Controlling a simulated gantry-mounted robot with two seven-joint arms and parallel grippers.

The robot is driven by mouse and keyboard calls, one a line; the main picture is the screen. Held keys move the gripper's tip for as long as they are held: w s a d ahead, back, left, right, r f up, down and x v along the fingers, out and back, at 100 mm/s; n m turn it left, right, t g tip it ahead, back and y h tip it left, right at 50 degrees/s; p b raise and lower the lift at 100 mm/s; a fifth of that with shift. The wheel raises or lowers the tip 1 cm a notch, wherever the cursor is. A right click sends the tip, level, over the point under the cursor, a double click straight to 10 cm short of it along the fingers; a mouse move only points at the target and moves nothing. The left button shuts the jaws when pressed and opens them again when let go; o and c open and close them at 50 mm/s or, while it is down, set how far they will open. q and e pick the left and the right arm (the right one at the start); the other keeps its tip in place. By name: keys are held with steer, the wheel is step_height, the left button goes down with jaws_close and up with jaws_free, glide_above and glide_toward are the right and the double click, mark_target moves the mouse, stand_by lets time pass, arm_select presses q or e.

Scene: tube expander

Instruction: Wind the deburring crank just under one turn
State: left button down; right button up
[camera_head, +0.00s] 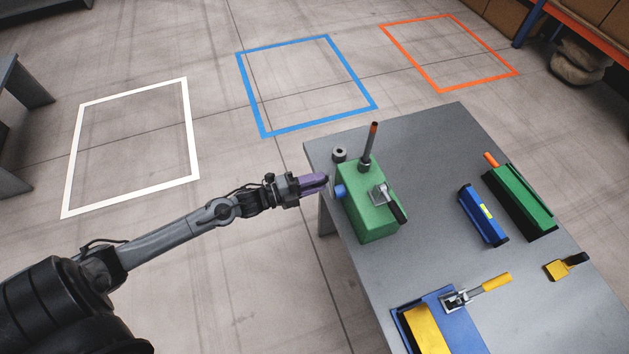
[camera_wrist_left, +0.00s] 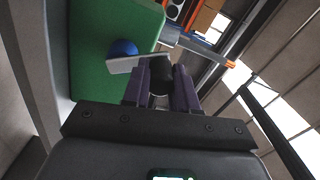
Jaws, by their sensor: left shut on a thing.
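The green tube expander box (camera_head: 369,215) stands near the left edge of the grey bench. A blue hub (camera_head: 340,191) sits on its left side. The hub also shows in the left wrist view (camera_wrist_left: 123,47), with a pale flat crank arm (camera_wrist_left: 125,65) reaching across from it. A black crank grip (camera_wrist_left: 160,78) at the arm's end lies between the purple fingers. My left gripper (camera_head: 324,183) is shut on this grip, beside the hub; it fills the lower part of the wrist view (camera_wrist_left: 160,95). The head view hides most of the crank behind the fingers. My right gripper is not in view.
On the box are an upright orange-tipped rod (camera_head: 368,147) and a black-handled clamp (camera_head: 397,211). A small ring (camera_head: 339,153) lies behind. Right on the bench (camera_head: 432,143) are a blue tool (camera_head: 483,218), a green tool (camera_head: 520,202) and a yellow-handled clamp (camera_head: 480,288).

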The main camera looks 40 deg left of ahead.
arm_select(q)
steer(key=c, duration=0.9)
jaws_free()
steer(key=shift+s, duration=0.1)
steer(key=v, duration=1)
steer(key=shift+s+a+r, duration=0.1)
steer(key=shift+s, duration=0.2)
